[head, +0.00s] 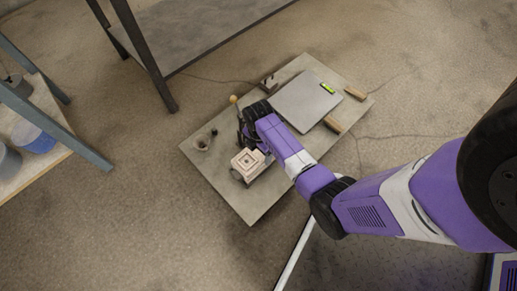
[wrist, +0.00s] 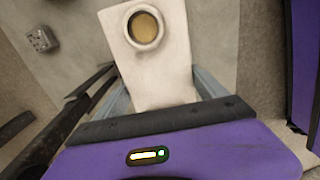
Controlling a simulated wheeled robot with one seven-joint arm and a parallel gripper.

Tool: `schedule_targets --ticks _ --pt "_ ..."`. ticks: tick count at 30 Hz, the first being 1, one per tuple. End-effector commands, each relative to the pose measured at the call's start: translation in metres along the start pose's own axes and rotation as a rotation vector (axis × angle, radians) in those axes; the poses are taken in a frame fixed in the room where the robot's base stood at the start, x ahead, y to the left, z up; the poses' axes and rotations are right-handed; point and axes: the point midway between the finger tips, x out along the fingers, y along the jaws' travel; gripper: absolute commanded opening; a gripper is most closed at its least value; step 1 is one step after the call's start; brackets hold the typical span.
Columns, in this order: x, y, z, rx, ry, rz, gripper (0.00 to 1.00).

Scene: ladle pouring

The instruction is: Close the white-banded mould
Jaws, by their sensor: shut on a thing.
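In the head view a pale, square-topped block (head: 248,160) with a reddish line pattern sits on a darker base near the left front of the low board. No white band can be made out. My gripper (wrist: 162,92) is at the board, mostly hidden behind my own arm in the head view. In the wrist view its grey fingers are shut on a cream block (wrist: 160,68) with a round, rimmed, brownish-centred opening (wrist: 144,28). I cannot tell whether this is the same pale block. Dark bars (wrist: 92,95) lie left of the fingers.
A small grey dotted block (wrist: 42,38) shows in the wrist view. Shelves stand left and behind.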

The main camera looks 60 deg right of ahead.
Motion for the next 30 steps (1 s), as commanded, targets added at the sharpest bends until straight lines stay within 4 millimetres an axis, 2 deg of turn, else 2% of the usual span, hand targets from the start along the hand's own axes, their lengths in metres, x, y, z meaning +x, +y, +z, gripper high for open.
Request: schedule_targets --ticks 28,29,30 --pt "0.0063 0.0017 0.0003 0.000 -0.001 0.004 0.09" --pt "0.0063 0.0017 0.0003 0.000 -0.001 0.004 0.88" --pt "0.0064 0.0015 0.0002 0.000 -0.001 0.004 0.95"
